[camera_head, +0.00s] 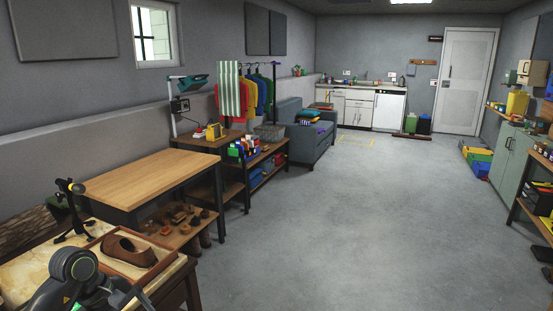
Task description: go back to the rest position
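A dark grey, rounded arm part shows at the bottom left corner of the head view, in front of the workbench with the wooden tray. It appears to be my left arm. A dark, pointed piece beside it may belong to my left gripper, but I cannot make out two fingertips or anything held. My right arm and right gripper are not in view. No car door shows in this view.
A wooden tray (151,271) with a brown leather piece (124,249) lies on the near-left bench, beside a black stand (74,212). Beyond are a wooden table (150,178) and blue armchair (307,134). A green cabinet (509,158) stands right. The concrete floor (340,220) is clear.

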